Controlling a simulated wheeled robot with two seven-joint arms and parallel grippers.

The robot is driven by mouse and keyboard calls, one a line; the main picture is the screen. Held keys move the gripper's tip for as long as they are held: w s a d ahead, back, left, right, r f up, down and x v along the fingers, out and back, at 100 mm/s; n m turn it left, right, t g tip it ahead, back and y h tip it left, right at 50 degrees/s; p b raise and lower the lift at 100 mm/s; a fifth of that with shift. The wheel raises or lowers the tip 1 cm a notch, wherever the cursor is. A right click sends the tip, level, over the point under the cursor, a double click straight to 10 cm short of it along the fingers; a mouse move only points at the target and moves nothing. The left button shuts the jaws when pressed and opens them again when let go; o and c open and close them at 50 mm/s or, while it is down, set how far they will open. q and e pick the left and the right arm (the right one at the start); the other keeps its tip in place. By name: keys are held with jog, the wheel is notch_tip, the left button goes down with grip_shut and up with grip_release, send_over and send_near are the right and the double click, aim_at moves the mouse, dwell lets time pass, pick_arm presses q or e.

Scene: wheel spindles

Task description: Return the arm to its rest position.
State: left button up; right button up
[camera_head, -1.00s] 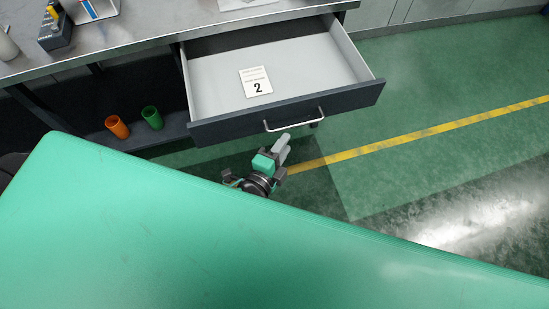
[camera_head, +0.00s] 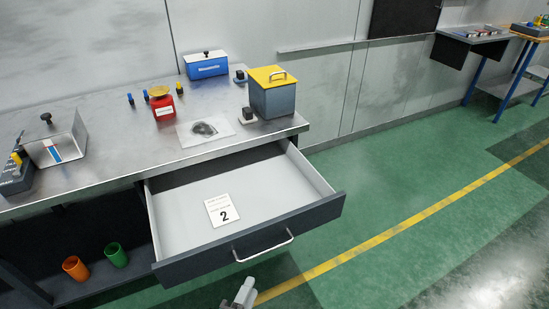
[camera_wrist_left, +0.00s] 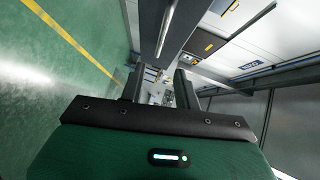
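My left gripper (camera_head: 243,292) shows only in part at the bottom edge of the head view, below the front of the open drawer (camera_head: 240,238). In the left wrist view my left gripper (camera_wrist_left: 160,88) has its two dark fingers apart, with nothing held between them. The metal drawer handle (camera_wrist_left: 168,28) runs ahead of the fingers in that view, apart from them. The drawer is pulled out and holds a white card (camera_head: 222,210) marked 2. My right gripper is in neither view.
The metal workbench (camera_head: 100,120) carries a yellow-lidded grey box (camera_head: 273,98), a red scale-like item (camera_head: 163,108) and a blue box (camera_head: 206,66). Orange (camera_head: 75,268) and green (camera_head: 116,255) cups stand on the lower shelf. Green floor (camera_head: 400,180) is clear at the right.

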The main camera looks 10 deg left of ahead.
pick_arm(q)
jog(key=s+a+f+n+g+y+p, duration=0.1)
jog(key=s+f+n+g+p, duration=0.15)
jog(key=f, duration=0.75)
jog(key=s+a+f+n+g+p, duration=0.1)
jog(key=s+a+f+n+g, duration=0.15)
jog(key=f, duration=0.85)
jog(key=s+a+f+n+g+y+p, duration=0.1)
jog(key=s+f+n+g+p, duration=0.2)
jog(key=f, duration=0.7)
jog(key=s+a+f+n+g+p, duration=0.1)
jog(key=s+a+f+n+g, duration=0.1)
jog(key=s, duration=0.5)
jog(key=s+a+f+n+g+y+p, duration=0.1)
jog(key=s+a+f+n+g, duration=0.1)
jog(key=s+a+f, duration=0.3)
jog(key=s+a+f+n+g+p, duration=0.1)
jog(key=s+a+f+n+g, duration=0.2)
jog(key=s+f, duration=0.4)
jog(key=s+a+n, duration=0.1)
jog(key=s, duration=0.2)
jog(key=shift+s+f, duration=0.15)
jog(key=shift+f, duration=0.05)
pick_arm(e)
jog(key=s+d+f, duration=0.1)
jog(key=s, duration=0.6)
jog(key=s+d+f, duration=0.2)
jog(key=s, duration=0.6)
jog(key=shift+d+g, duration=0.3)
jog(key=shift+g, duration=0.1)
